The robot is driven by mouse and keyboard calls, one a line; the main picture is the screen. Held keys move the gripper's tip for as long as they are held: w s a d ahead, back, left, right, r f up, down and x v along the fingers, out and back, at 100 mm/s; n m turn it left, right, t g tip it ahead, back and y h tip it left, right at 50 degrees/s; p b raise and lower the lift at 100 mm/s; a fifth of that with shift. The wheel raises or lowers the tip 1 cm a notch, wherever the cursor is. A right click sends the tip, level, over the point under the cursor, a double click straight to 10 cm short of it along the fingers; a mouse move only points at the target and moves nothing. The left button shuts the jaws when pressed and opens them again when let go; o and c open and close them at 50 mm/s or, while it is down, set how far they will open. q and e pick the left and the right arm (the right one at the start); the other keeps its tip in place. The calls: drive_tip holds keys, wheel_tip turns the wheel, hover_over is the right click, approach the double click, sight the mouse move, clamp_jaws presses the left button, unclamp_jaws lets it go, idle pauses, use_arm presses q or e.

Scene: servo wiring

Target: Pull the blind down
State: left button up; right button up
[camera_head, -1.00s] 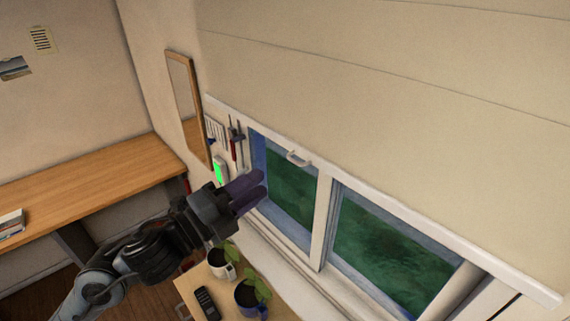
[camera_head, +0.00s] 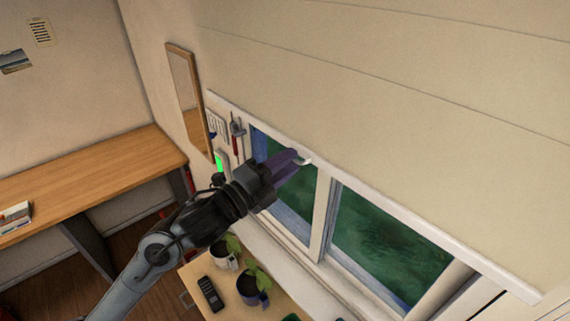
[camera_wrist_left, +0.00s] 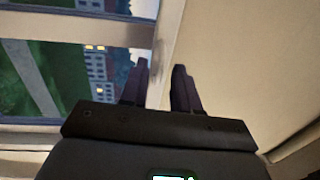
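The blind (camera_head: 400,110) is a beige panel covering the upper part of the window, with a white bottom rail (camera_head: 400,211). A small white handle (camera_head: 305,161) sits on the rail near its left part. My left gripper (camera_head: 298,157) has its dark purple fingertips at the handle, partly covering it. In the left wrist view the fingers (camera_wrist_left: 160,75) stand apart, with the pale rail seen in the gap between them. The handle cannot be made out there, and I cannot tell whether the fingers touch it. My right gripper is not in view.
The window glass (camera_head: 385,245) shows below the rail. Potted plants (camera_head: 250,285) and a black phone-like device (camera_head: 210,293) are on a small wooden surface below my left arm. A mirror (camera_head: 188,100) and hanging tools (camera_head: 236,135) are on the wall at left. A wooden desk (camera_head: 90,180) stands further left.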

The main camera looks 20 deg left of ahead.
use_arm(q)
clamp_jaws()
idle(1.2)
